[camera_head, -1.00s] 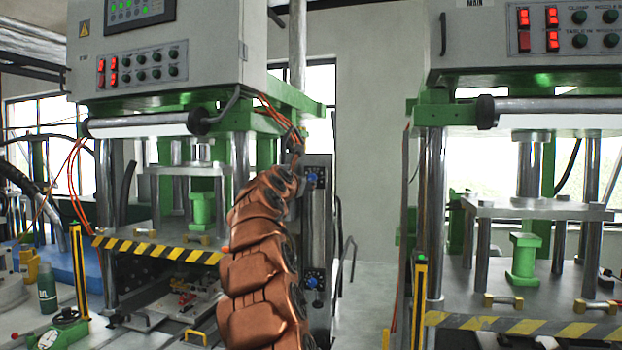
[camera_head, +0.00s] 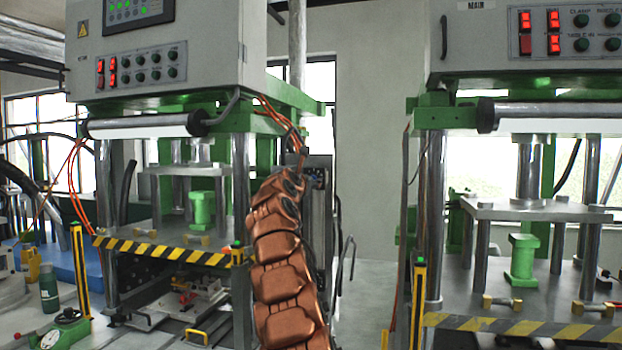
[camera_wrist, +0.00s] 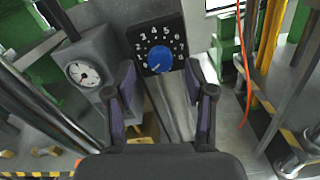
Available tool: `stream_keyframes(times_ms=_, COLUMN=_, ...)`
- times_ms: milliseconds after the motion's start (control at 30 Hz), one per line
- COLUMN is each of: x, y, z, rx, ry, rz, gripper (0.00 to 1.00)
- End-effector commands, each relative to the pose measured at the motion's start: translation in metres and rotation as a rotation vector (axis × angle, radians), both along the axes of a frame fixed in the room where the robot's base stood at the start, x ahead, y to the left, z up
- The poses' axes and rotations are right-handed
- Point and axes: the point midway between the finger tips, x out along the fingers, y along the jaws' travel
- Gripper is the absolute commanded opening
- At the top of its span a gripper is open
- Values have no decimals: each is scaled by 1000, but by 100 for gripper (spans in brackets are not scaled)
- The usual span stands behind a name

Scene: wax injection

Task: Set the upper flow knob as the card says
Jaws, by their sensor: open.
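In the wrist view a round blue knob (camera_wrist: 160,59) sits on a dark dial plate (camera_wrist: 151,32) with white numbers around it. A small pale mark shows near the knob's lower left edge; its exact setting is too small to read. My gripper (camera_wrist: 160,80) is open and empty, with its two fingers on either side of the knob and apparently short of it. In the head view my arm covers most of the narrow panel (camera_head: 320,168) between the machines, and its knobs are hidden. No readable card is in view. Whether this is the upper knob, I cannot tell.
A round white gauge (camera_wrist: 83,73) in a grey housing stands left of the dial, close to my left finger. An orange cable (camera_wrist: 247,70) hangs at the right. Green presses (camera_head: 202,208) and (camera_head: 523,258) stand left and right, with open floor between.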

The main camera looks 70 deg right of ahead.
Motion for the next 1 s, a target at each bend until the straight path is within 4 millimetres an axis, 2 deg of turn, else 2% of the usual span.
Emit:
stream_keyframes(times_ms=600, x=3, y=-30, z=0, rx=2, ry=-2, rz=0, gripper=54)
stream_keyframes(times_ms=1000, x=3, y=-33, z=-1, rx=2, ry=-1, rz=-2, gripper=54)
